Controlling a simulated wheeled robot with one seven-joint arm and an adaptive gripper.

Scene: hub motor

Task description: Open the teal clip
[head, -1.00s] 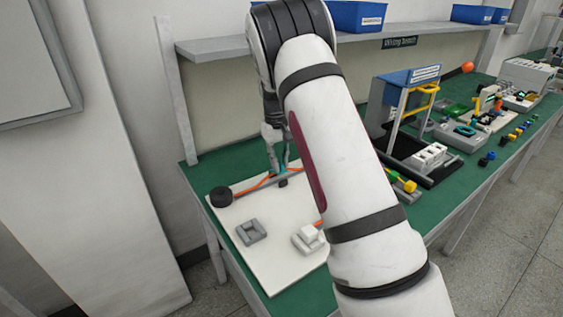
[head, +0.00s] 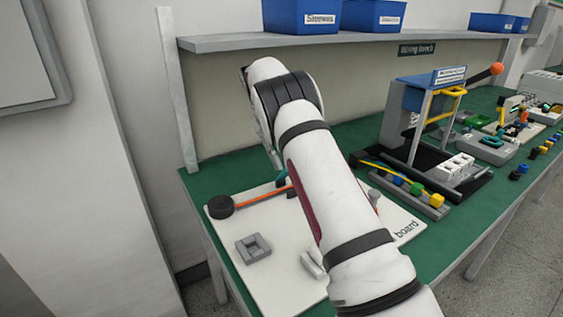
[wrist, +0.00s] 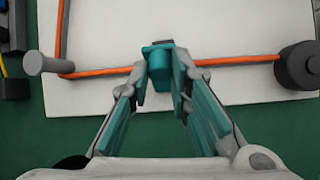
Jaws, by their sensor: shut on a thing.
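The teal clip (wrist: 158,58) sits on the orange cable (wrist: 110,71) at the wrist view's centre. My gripper (wrist: 163,86) has teal-padded fingers closed in on both sides of the clip, and it is shut on it. The clip's lid position is not clear. The cable runs from a grey post (wrist: 36,62) at left, past the clip, to a dark round spool (wrist: 300,66) at right. In the head view the cable (head: 262,198) shows left of my arm, with the black spool (head: 220,203) at its end.
The white board (head: 290,230) lies on the green bench (head: 190,184). A grey block (head: 253,248) with a recess sits on its front part. A blue-topped stand (head: 425,92) and a grey strip with coloured connectors (head: 415,190) are to the right. A shelf (head: 440,33) with blue bins runs behind.

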